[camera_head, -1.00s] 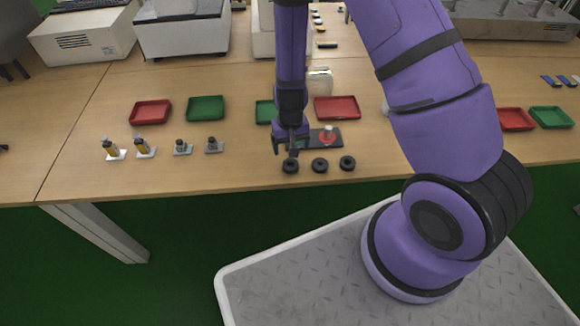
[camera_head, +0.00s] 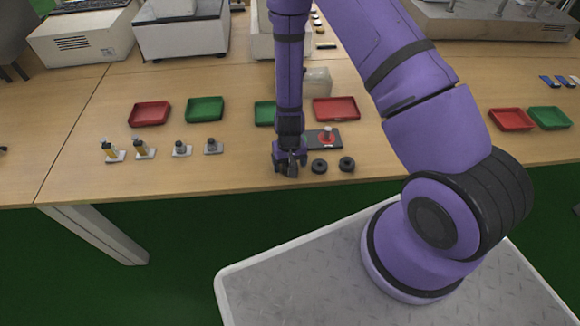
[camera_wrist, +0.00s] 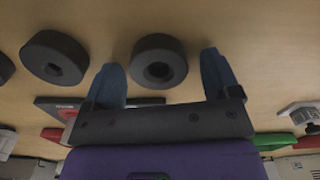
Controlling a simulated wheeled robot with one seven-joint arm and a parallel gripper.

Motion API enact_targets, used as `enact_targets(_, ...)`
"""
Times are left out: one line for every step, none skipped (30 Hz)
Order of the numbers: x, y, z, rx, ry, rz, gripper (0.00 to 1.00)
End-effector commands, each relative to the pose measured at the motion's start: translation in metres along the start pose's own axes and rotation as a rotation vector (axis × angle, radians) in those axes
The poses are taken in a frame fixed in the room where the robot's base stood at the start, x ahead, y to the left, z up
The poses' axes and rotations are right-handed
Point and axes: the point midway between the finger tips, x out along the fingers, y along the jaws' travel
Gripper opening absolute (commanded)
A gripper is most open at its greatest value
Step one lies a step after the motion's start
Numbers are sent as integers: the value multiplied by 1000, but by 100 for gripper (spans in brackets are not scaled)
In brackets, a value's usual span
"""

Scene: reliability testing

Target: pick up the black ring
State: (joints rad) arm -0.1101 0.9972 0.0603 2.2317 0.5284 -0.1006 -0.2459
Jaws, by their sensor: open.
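Three black rings lie on the wooden table. In the head view the middle ring (camera_head: 319,166) and the right ring (camera_head: 347,163) show to the right of my gripper (camera_head: 290,170). The left ring is mostly hidden behind my gripper there. In the wrist view that ring (camera_wrist: 160,61) shows between the two blue fingers, with bare space on both sides of it. My gripper is open and empty. A second ring (camera_wrist: 54,58) lies left of the fingers in the wrist view, and a third (camera_wrist: 4,68) is cut by the left edge.
A dark plate with a red disc and white peg (camera_head: 327,138) stands just behind the rings. Red (camera_head: 336,108) and green (camera_head: 205,108) trays stand farther back. Several small parts (camera_head: 182,149) stand to the left. The front table edge runs close in front of the rings.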

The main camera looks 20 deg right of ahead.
Motion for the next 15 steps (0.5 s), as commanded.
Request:
enact_targets(0,0,0,0,0,0,82)
enact_targets(0,0,0,0,0,0,82)
enact_targets(0,0,0,0,0,0,82)
enact_targets(0,0,0,0,0,0,82)
enact_targets(0,0,0,0,0,0,82)
enact_targets(0,0,0,0,0,0,78)
enact_targets(0,0,0,0,0,0,71)
enact_targets(0,0,0,0,0,0,64)
enact_targets(0,0,0,0,0,0,55)
enact_targets(0,0,0,0,0,0,48)
enact_targets(0,0,0,0,0,0,41)
enact_targets(0,0,0,0,0,0,32)
enact_targets(0,0,0,0,0,0,29)
enact_targets(0,0,0,0,0,0,29)
enact_targets(0,0,0,0,0,0,29)
